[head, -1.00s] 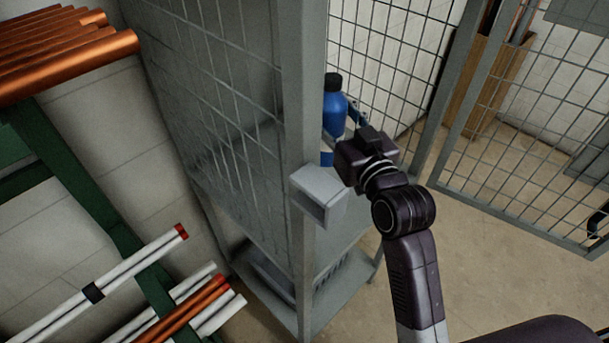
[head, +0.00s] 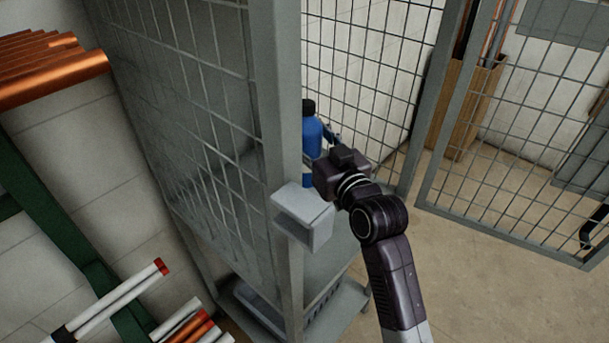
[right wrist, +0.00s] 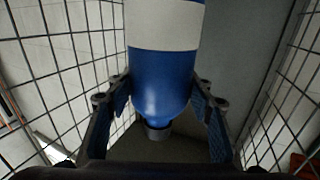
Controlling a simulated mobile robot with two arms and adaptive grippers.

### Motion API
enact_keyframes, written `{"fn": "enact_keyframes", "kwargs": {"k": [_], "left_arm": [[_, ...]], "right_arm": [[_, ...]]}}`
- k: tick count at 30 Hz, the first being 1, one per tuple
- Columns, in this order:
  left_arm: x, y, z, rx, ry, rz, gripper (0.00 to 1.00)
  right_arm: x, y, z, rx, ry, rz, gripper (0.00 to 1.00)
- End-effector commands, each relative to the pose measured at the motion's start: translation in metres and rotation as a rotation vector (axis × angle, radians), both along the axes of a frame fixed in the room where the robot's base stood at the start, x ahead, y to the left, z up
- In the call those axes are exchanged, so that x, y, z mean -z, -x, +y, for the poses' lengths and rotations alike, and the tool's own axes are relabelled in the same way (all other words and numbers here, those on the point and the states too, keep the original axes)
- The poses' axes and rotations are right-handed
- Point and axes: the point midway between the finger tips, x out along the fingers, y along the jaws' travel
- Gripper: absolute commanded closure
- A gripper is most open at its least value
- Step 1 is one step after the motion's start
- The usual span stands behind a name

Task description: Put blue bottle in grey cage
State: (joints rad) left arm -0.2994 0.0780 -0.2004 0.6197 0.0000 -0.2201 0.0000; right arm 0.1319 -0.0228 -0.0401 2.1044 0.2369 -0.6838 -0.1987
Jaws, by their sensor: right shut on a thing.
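The blue bottle (head: 312,137) has a black cap and stands upright in the head view, partly hidden by the cage's front post. My right gripper (head: 320,146) is shut on it. In the right wrist view the bottle (right wrist: 165,75) shows a white band and lies between the two fingers, cap toward the bottom of the picture. The grey cage (head: 280,130) has mesh walls and its door stands open. The bottle is at the cage's opening, behind the post in the picture. I cannot tell whether its base touches a shelf. My left gripper is not in view.
The open mesh door (head: 500,150) stands to the right. A grey lock box (head: 302,215) juts from the post, close to my right arm. A lower shelf holds a grey crate (head: 262,305). Copper pipes (head: 50,70) and white pipes lie on a green rack at left.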

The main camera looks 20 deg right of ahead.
Motion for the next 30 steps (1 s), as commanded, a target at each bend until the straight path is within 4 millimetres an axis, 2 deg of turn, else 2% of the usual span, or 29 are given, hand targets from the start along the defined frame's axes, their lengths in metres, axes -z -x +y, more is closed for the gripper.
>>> {"fn": "enact_keyframes", "kwargs": {"k": [1,6,14,18,23,30], "left_arm": [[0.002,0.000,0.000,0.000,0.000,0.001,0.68],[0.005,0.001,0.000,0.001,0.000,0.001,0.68],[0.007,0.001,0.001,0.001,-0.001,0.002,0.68],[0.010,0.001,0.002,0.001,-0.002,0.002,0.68],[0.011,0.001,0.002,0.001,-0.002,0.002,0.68],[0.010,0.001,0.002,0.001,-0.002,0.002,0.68]], "right_arm": [[0.015,0.000,0.000,0.000,0.000,0.002,0.94],[0.048,0.000,0.000,0.000,0.000,-0.003,0.94],[0.071,0.000,0.000,0.000,0.000,-0.004,0.94],[0.093,0.000,0.000,-0.001,0.001,-0.002,0.94],[0.106,0.000,0.000,0.001,0.000,-0.006,0.94],[0.106,0.000,0.000,0.000,0.000,-0.007,0.94]]}}
